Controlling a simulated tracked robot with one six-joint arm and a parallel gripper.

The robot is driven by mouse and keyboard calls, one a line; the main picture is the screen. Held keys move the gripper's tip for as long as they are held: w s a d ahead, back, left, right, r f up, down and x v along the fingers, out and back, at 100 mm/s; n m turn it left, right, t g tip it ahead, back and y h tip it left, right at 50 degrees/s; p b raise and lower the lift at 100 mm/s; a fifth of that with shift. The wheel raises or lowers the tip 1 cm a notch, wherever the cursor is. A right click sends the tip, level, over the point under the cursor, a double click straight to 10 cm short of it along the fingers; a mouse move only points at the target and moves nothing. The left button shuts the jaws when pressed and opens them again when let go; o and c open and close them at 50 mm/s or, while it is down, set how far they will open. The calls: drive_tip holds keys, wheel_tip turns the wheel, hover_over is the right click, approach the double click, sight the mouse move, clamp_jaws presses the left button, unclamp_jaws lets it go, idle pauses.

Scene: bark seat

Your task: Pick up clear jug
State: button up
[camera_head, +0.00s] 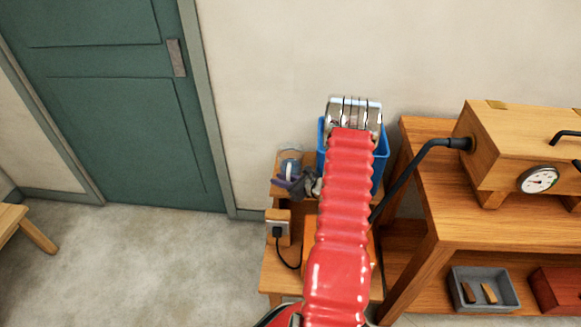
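A small clear, bluish vessel, which looks like the clear jug (289,166), stands on the upper level of a small wooden stand, left of my red arm. A dark grey shape that seems to be my gripper (304,184) shows just in front and to the right of it, partly hidden behind my arm. Whether its fingers are open or shut, or touch the jug, I cannot tell. A purple piece shows beside it at the jug's lower edge.
A blue bin (380,160) stands behind my arm. The wooden stand (272,275) holds a socket box (278,228) with a black cable. On the right, a wooden bench (440,200) carries a wooden box with a gauge (538,179) and a black hose.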

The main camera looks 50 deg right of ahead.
clamp_jaws()
drive_tip(key=shift+r, duration=0.1)
idle(0.4)
wheel_tip(320, 180, up, 18)
idle(0.7)
idle(0.4)
drive_tip(key=shift+c, duration=0.9)
unclamp_jaws()
clamp_jaws()
